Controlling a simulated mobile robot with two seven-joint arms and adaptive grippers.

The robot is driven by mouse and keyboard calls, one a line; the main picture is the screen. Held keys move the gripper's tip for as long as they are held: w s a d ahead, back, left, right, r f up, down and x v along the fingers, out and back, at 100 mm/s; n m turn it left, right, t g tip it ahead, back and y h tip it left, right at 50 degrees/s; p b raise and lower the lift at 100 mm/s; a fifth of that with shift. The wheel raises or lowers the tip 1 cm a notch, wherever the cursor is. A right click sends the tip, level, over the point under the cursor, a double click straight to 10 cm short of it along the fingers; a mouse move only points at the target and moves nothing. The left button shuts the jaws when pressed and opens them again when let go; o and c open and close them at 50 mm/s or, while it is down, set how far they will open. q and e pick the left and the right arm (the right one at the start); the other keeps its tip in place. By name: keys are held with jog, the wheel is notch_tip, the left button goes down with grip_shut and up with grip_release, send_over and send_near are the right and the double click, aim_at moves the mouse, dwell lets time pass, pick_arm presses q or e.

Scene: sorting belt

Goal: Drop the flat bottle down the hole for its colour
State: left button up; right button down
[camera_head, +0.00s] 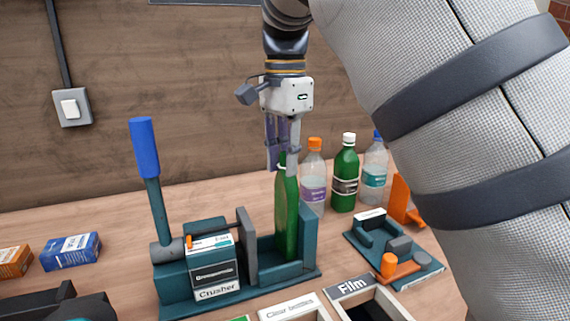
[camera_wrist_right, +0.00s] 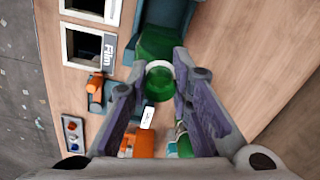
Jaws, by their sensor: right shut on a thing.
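A flattened green bottle (camera_head: 287,215) stands upright in the open bay of the teal crusher (camera_head: 262,283). My right gripper (camera_head: 281,163) points down from above and is shut on the bottle's top end. In the right wrist view the bottle's round green top (camera_wrist_right: 160,80) sits between the two purple-grey fingers (camera_wrist_right: 158,92). Along the front edge are openings with signs: "Clear bottles" (camera_head: 289,306) and "Film" (camera_head: 352,287). A sliver of a green sign (camera_head: 239,319) shows at the bottom edge; its opening is out of view. My left gripper is not in view.
The crusher's blue-handled lever (camera_head: 145,148) stands upright at left. Behind right stand an orange-capped clear bottle (camera_head: 314,180), a full green bottle (camera_head: 345,175) and a blue-capped bottle (camera_head: 375,172). A teal fixture (camera_head: 372,237) with orange parts is at right. Boxes (camera_head: 71,251) lie far left.

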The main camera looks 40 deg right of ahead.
jog(key=shift+r, duration=3)
jog(key=shift+r, duration=2.95)
